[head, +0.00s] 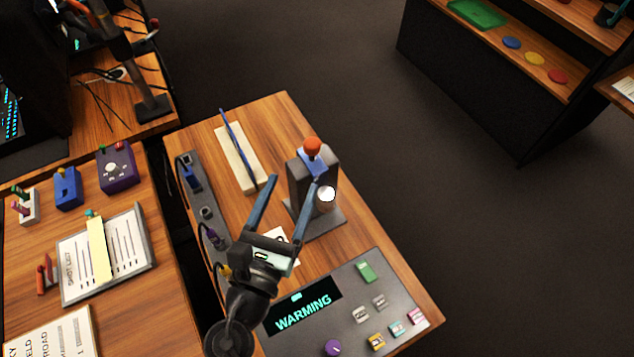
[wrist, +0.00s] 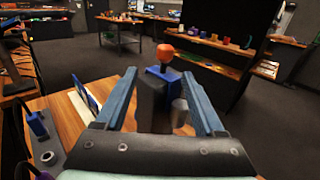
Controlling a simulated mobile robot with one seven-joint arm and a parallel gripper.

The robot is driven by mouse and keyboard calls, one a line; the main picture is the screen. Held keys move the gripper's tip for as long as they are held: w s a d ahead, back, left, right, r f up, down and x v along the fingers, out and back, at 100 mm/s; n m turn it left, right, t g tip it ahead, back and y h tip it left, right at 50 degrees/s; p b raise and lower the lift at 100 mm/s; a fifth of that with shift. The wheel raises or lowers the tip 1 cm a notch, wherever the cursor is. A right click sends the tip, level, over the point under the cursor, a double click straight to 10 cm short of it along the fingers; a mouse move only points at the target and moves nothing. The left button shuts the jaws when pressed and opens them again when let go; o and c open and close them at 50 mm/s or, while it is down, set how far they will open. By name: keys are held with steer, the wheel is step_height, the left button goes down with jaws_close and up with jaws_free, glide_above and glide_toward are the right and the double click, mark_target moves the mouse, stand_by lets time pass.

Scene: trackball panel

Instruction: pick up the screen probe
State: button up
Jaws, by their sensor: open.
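An orange ball (head: 312,146) sits on a blue block at the top of a dark upright stand (head: 298,183) on the wooden desk. This looks like the screen probe in its holder, but no label confirms it. In the wrist view the orange ball (wrist: 165,51) and blue block (wrist: 160,76) stand ahead, between the lines of my fingers. My gripper (head: 291,182) is open and empty, its two blue fingers pointing towards the stand from the near left. The right finger overlaps the stand in the head view; I cannot tell whether it touches. The stand's lower part is partly hidden.
A white ball on a short cylinder (head: 326,195) is right beside the stand. A thin blue panel in a cream block (head: 234,157) stands to the left. A grey control panel (head: 340,300) reading "WARMING" lies in front. A power strip (head: 203,205) runs along the left edge.

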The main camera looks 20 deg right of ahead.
mark_target(316, 138)
steer(key=x, duration=0.7)
steer(key=shift+s+d+r+p, duration=0.1)
steer(key=shift+r+p, duration=0.05)
steer(key=shift+p, duration=0.2)
steer(key=x, duration=0.4)
steer(key=shift+d+r+p, duration=0.3)
steer(key=shift+d, duration=0.2)
steer(key=shift+w+d+f, duration=0.1)
steer(key=shift+w+d, duration=0.15)
steer(key=shift+w, duration=0.25)
jaws_close()
